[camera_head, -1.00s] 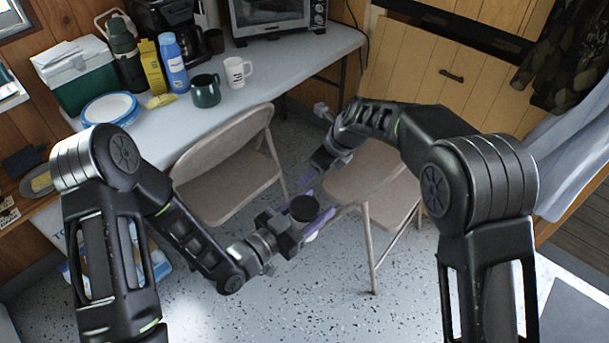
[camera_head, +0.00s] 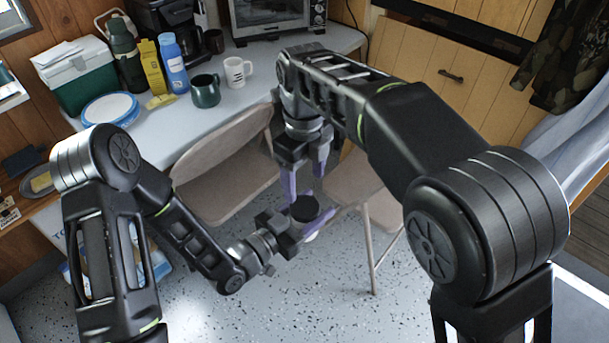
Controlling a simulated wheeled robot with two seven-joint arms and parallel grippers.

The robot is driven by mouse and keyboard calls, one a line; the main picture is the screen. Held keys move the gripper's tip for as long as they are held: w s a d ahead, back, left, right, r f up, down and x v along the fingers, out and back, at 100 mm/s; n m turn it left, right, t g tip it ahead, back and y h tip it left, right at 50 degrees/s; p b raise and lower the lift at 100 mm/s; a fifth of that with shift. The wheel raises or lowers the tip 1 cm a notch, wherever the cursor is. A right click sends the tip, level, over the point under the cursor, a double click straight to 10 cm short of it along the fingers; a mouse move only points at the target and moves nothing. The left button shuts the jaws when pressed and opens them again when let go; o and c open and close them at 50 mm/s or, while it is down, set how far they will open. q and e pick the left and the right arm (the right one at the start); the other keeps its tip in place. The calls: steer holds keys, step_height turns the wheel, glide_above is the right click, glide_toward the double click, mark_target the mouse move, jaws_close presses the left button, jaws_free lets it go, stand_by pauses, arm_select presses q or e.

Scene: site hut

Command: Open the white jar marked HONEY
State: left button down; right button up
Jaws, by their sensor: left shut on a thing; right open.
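The jar (camera_head: 311,236) is mostly hidden; a sliver of its white body shows below its dark round lid (camera_head: 304,207). My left gripper (camera_head: 312,222) is shut on the jar and holds it up in the air above the floor, lid upward. The HONEY marking cannot be seen. My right gripper (camera_head: 303,184) points down just above the lid, its purple fingers apart, one toward the left and one toward the right. I cannot tell whether a finger touches the lid.
Two folding chairs (camera_head: 225,175) stand behind the grippers. The table (camera_head: 160,135) at the back holds a dark green mug (camera_head: 205,91), a white mug (camera_head: 237,72), a blue bottle (camera_head: 173,62), a cooler (camera_head: 85,80) and a toaster oven (camera_head: 278,15). Speckled floor (camera_head: 330,310) lies below.

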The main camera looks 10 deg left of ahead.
mark_target(304, 206)
step_height(304, 206, down, 8)
steer(key=shift+r, duration=0.1)
stand_by(0.4)
steer(key=shift+c, duration=0.6)
steer(key=c, duration=1.2)
steer(key=shift+o, duration=0.2)
steer(key=n, duration=0.3)
steer(key=shift+n, duration=0.3)
steer(key=o, duration=1.6)
steer(key=shift+c, duration=0.2)
steer(key=shift+r, duration=2.3)
